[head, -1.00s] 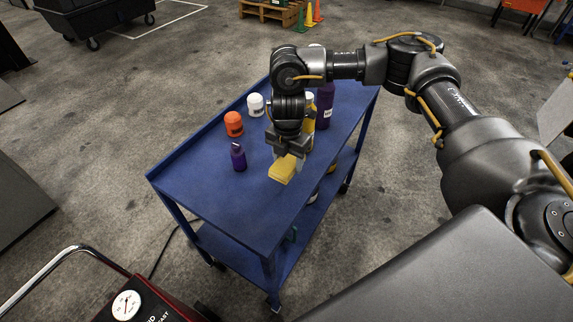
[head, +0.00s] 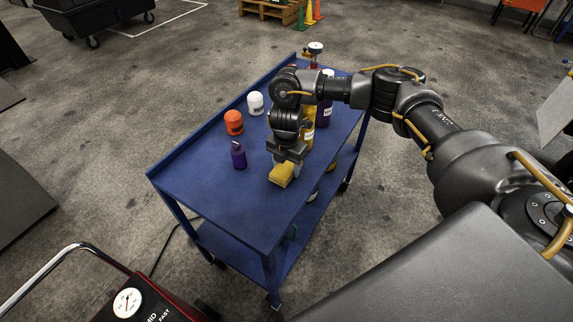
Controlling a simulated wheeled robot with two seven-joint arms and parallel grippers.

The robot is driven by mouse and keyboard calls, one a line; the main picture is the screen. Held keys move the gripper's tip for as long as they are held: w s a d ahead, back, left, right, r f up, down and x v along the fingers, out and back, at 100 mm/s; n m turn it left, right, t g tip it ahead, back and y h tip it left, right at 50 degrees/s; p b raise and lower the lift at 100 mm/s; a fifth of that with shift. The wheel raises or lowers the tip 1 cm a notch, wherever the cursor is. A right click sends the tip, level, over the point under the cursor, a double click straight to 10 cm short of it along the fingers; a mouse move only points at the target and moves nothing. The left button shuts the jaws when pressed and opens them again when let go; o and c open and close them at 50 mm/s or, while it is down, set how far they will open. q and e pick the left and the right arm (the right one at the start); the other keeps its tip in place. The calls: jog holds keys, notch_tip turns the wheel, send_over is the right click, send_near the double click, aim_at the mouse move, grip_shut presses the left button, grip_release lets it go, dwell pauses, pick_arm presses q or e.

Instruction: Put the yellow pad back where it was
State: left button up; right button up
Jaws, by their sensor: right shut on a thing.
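The yellow pad (head: 281,175) is a small block at the right part of the blue cart's top shelf (head: 215,205). My right gripper (head: 287,163) points down over the cart and is shut on the pad. The fingers partly hide the pad's far side. I cannot tell whether the pad touches the shelf or is slightly above it. My left gripper is not in view.
A purple bottle (head: 238,156), an orange jar (head: 233,122) and a white jar (head: 255,103) stand left of the gripper. A yellow bottle (head: 308,128) and a larger purple bottle (head: 326,110) stand behind it. The cart's near end is clear.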

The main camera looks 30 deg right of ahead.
aim_at(286, 166)
jog(key=shift+f, duration=0.1)
jog(key=shift+f, duration=0.15)
jog(key=o, duration=1)
jog(key=shift+c, duration=0.2)
jog(key=shift+r, duration=0.3)
notch_tip(286, 166, up, 12)
jog(key=shift+f, duration=0.1)
